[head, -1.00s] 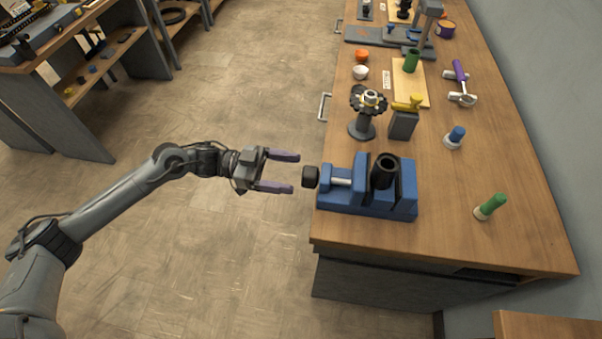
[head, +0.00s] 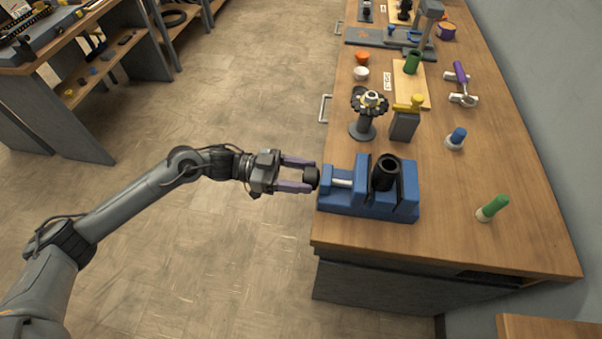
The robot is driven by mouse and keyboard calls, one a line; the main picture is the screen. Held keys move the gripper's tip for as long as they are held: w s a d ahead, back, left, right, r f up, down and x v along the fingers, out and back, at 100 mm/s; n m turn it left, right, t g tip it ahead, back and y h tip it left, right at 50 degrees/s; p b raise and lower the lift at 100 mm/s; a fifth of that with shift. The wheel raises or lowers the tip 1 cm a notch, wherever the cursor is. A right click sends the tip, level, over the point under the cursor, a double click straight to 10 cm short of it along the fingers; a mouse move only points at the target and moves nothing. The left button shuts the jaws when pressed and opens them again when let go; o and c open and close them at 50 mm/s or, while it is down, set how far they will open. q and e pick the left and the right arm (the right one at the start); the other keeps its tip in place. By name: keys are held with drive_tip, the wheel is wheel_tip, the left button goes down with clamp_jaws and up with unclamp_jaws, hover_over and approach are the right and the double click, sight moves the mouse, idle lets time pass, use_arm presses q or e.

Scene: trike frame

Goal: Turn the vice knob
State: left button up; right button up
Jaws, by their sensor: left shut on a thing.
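The blue vice (head: 345,203) stands at the near left edge of the wooden bench. A black tube (head: 386,172) stands upright in its jaws. The black vice knob (head: 311,176) sticks out to the left on a silver screw, past the bench edge. My left gripper (head: 308,176) reaches it from the left, with one purple finger on the far side and one on the near side, shut on the knob. The fingertips partly cover the knob. My right gripper is not in view.
Behind the vice on the bench (head: 500,262) stand a dark gear stand (head: 364,122) and a grey block with a yellow part (head: 404,125). A green-handled tool (head: 493,208) and a blue-topped piece (head: 456,138) are to the right. Open floor lies left of the bench.

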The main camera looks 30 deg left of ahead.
use_arm(q)
drive_tip(key=shift+c, duration=0.7)
drive_tip(key=shift+m, duration=0.3)
drive_tip(key=m+b, duration=0.3)
drive_tip(key=m, duration=0.2)
drive_tip(key=m+b, duration=0.3)
drive_tip(key=m, duration=0.3)
drive_tip(key=m+b, duration=0.2)
drive_tip(key=m, duration=0.4)
drive_tip(key=shift+s+d+f+b, duration=0.1)
drive_tip(key=shift+s+f+b, duration=0.1)
drive_tip(key=shift+s+b, duration=0.15)
drive_tip(key=shift+m, duration=0.3)
drive_tip(key=shift+r, duration=0.1)
